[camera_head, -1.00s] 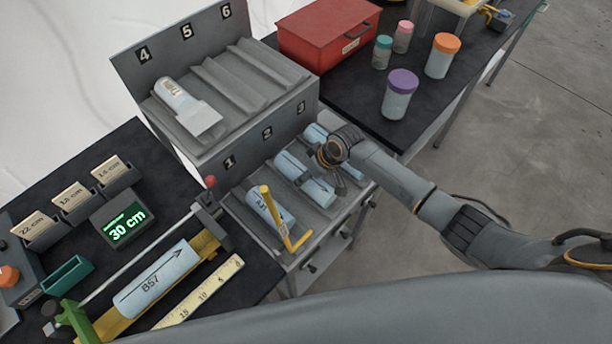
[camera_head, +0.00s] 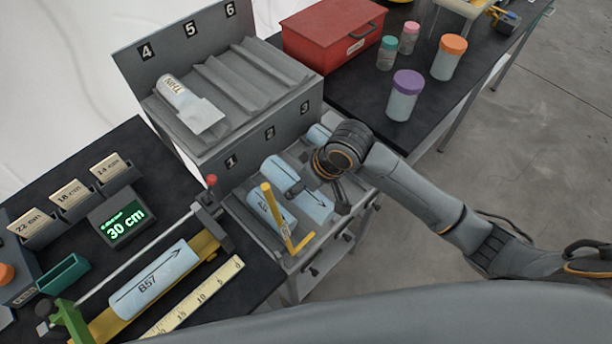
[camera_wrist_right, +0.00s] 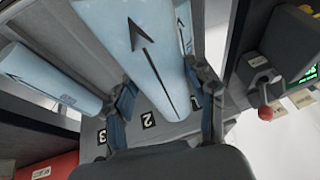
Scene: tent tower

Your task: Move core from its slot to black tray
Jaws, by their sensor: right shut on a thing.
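My right gripper (camera_head: 320,194) is shut on a pale blue core (camera_head: 281,172) at slot 2 of the grey rack (camera_head: 213,140). In the right wrist view, my right gripper (camera_wrist_right: 165,98) has a finger on each side of this core (camera_wrist_right: 150,50), which bears a black arrow. The core appears a little raised over its slot, but its underside is hidden. Another core (camera_head: 264,214) lies in slot 1, and one in slot 3 (camera_head: 318,133) is mostly hidden behind my arm. I cannot make out a black tray. My left gripper is not in view.
A yellow bent bar (camera_head: 270,208) stands at the front of slot 1. Core B57 (camera_head: 153,280) lies in a measuring cradle beside a ruler (camera_head: 195,297), near a 30 cm display (camera_head: 126,223). A bagged core (camera_head: 190,105) lies in slot 4. A red box (camera_head: 330,38) and jars stand behind.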

